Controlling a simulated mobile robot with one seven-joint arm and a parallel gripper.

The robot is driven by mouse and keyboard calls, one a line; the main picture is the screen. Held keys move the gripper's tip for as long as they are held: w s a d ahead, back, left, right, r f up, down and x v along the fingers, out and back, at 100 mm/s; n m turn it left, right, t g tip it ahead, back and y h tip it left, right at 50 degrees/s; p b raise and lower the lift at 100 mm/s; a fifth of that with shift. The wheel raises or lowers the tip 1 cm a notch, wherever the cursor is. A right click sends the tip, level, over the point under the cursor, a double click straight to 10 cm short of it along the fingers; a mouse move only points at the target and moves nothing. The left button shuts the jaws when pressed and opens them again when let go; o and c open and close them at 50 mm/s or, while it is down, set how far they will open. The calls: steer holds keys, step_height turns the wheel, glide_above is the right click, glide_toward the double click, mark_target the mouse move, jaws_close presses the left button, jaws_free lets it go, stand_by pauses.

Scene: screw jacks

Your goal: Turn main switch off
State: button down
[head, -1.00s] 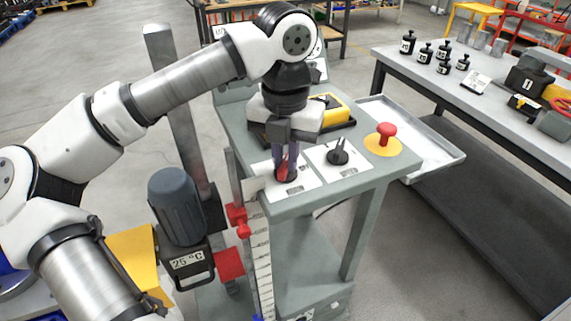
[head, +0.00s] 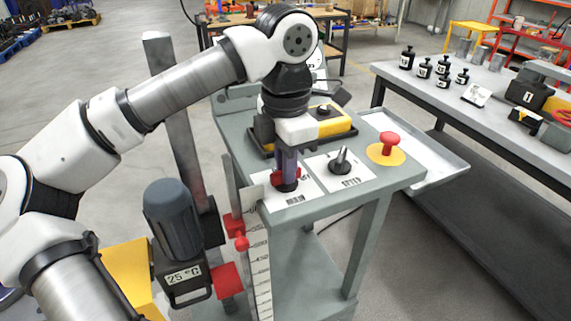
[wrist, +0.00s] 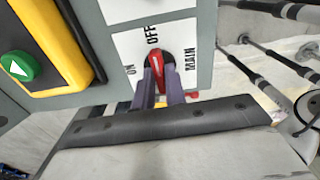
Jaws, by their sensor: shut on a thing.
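The main switch is a red rotary handle (wrist: 160,68) on a dark round base, on a white plate marked ON, OFF and MAIN. In the wrist view its upper end points up towards the OFF mark, with ON to the left. In the head view the red handle (head: 277,178) shows at the front left of the grey console top. My gripper (wrist: 161,84) comes down over the switch and is shut on the handle, one finger on each side. In the head view my gripper (head: 288,168) hides part of the handle.
Beside the switch stand a black selector knob (head: 340,165) and a red mushroom button (head: 389,141) on a yellow disc. A yellow box (head: 338,125) with a green button (wrist: 19,68) sits behind. A grey motor (head: 172,218) stands at the left front.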

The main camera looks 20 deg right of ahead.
steer(key=shift+m, duration=0.3)
stand_by(0.4)
steer(key=c, duration=1.4)
jaws_free()
steer(key=shift+c, duration=0.2)
steer(key=shift+r, duration=0.1)
step_height(320, 180, up, 14)
